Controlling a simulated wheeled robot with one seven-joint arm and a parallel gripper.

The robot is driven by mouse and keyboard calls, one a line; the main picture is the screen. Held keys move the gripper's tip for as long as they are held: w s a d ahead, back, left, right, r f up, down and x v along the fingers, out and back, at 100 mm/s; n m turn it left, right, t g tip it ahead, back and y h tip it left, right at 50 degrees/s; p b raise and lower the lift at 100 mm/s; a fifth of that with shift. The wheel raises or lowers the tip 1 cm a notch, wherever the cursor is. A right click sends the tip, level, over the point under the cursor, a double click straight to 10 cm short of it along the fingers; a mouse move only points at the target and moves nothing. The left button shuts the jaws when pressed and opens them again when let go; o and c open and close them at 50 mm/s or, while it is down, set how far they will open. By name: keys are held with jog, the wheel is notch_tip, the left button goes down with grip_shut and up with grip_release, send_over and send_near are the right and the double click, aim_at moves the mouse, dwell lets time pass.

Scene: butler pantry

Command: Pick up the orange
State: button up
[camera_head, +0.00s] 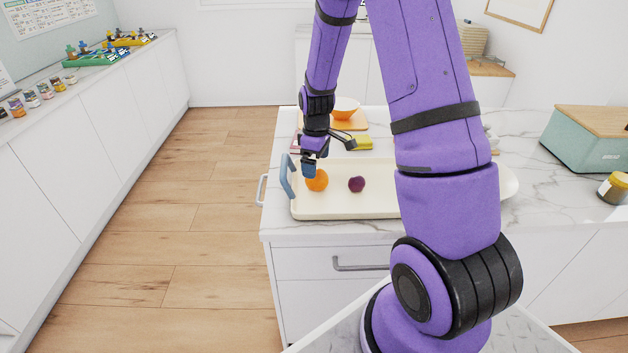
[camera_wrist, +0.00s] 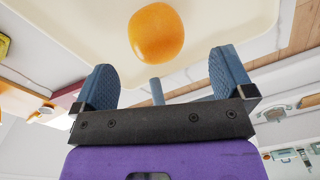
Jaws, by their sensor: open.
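The orange (camera_head: 317,181) lies on the left part of a cream tray (camera_head: 345,208) on the marble counter. It also shows in the wrist view (camera_wrist: 156,33), just beyond the fingertips and roughly centred between them. My gripper (camera_head: 309,170) is above the tray's left end, close beside the orange. In the wrist view my gripper (camera_wrist: 164,78) has its two blue-grey fingers spread wide with nothing between them. A dark purple round fruit (camera_head: 357,184) lies on the tray to the right of the orange.
A teal box (camera_head: 588,138) and a jar (camera_head: 614,188) stand at the right. My arm hides part of the tray.

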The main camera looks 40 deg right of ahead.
jog(key=shift+d+f, duration=0.15)
jog(key=shift+f, duration=3.3)
jog(key=c, duration=1.1)
jog(key=shift+r, duration=0.1)
